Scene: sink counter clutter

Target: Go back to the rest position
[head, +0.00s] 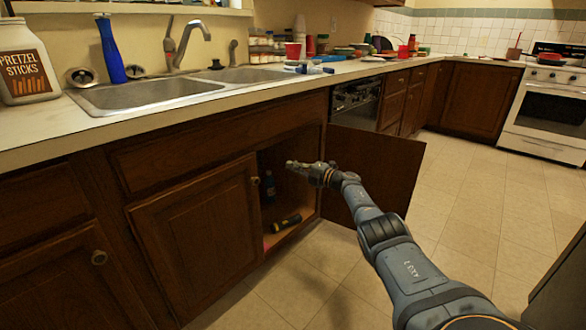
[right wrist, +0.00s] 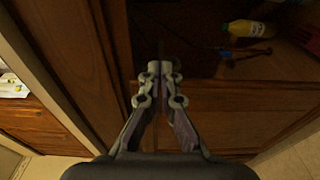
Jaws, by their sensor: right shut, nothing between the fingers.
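My right gripper (head: 293,165) is held out in front of the open cupboard under the sink, beside the open door. In the right wrist view my right gripper (right wrist: 160,68) has its two fingertips together, with nothing between them. My left gripper is not in view. The open cupboard door (head: 385,175) stands out to the right of the opening, behind my right arm. The closed cupboard door (head: 200,220) is to the left of the opening.
A dark bottle (head: 268,187) and a yellow-and-black item (head: 287,223) are inside the cupboard. Above are the sink (head: 150,93), a blue bottle (head: 110,50) and a pretzel jar (head: 25,65). The tiled floor (head: 480,200) to the right is clear, towards the white stove (head: 550,115).

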